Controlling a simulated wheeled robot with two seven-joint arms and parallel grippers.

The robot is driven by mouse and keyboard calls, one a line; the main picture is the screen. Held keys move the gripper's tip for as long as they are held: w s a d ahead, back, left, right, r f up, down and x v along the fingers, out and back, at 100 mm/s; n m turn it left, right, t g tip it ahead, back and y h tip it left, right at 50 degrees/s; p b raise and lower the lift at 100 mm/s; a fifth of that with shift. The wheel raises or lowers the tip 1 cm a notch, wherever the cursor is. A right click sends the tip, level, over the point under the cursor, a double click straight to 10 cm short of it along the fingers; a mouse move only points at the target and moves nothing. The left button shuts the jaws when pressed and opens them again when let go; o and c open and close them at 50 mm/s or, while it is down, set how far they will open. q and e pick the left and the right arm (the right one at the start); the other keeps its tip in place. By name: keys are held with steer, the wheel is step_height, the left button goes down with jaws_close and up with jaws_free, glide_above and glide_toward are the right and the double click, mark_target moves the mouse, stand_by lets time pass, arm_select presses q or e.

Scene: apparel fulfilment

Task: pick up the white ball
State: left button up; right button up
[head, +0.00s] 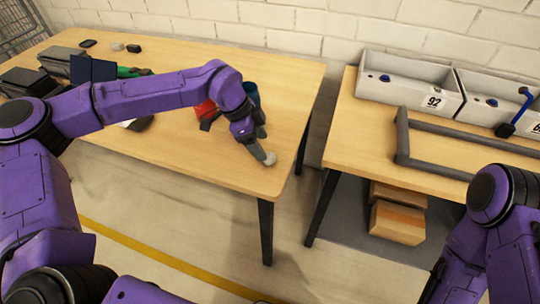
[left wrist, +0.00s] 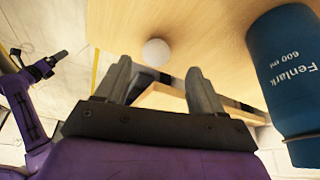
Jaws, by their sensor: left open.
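The white ball (head: 270,158) lies on the wooden table near its front right corner. It also shows in the left wrist view (left wrist: 156,52), just past the fingertips and roughly between them. My left gripper (head: 262,144) is open and reaches down close to the ball, with one finger overlapping it in the head view. In the left wrist view, a gap shows between the two grey fingers (left wrist: 160,78), with no object held. My right arm is at the right of the head view; its gripper is too unclear to judge.
A blue bottle (left wrist: 292,75) stands close beside my left gripper; it also shows behind my wrist in the head view (head: 251,92). A red item (head: 205,109) is nearby. A second table with grey bins (head: 405,85) and a grey frame (head: 403,135) stands right, across a gap.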

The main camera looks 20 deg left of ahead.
mark_target(269, 159)
arm_select(q)
steer(key=x, duration=0.5)
steer(key=shift+s+d+p, duration=0.15)
steer(key=shift+s+p, duration=0.1)
steer(key=shift+p, duration=0.15)
steer(key=c, duration=1.1)
steer(key=shift+r, duration=0.1)
